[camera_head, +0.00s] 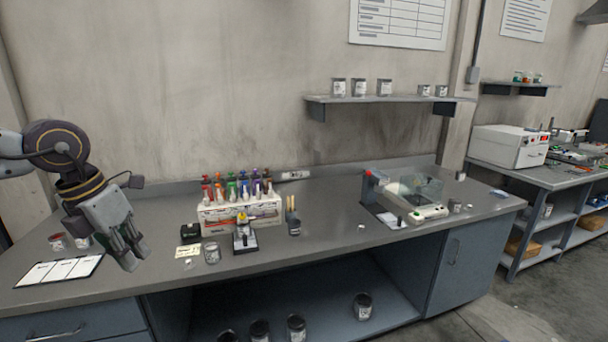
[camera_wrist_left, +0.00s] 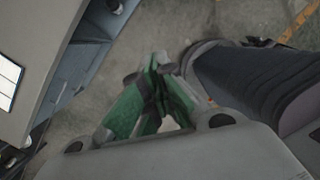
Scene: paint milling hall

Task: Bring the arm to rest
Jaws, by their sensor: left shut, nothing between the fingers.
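My left arm comes in from the left in the head view. My left gripper (camera_head: 132,256) is shut and empty, pointing down over the left part of the grey workbench (camera_head: 330,215). In the left wrist view the gripper (camera_wrist_left: 160,68) shows its green-sided fingers close together with nothing between them, above the bench edge and floor. My right gripper is not in view.
A clipboard (camera_head: 60,270) and small tins (camera_head: 57,242) lie near the left gripper. The bench's middle right is mostly clear.

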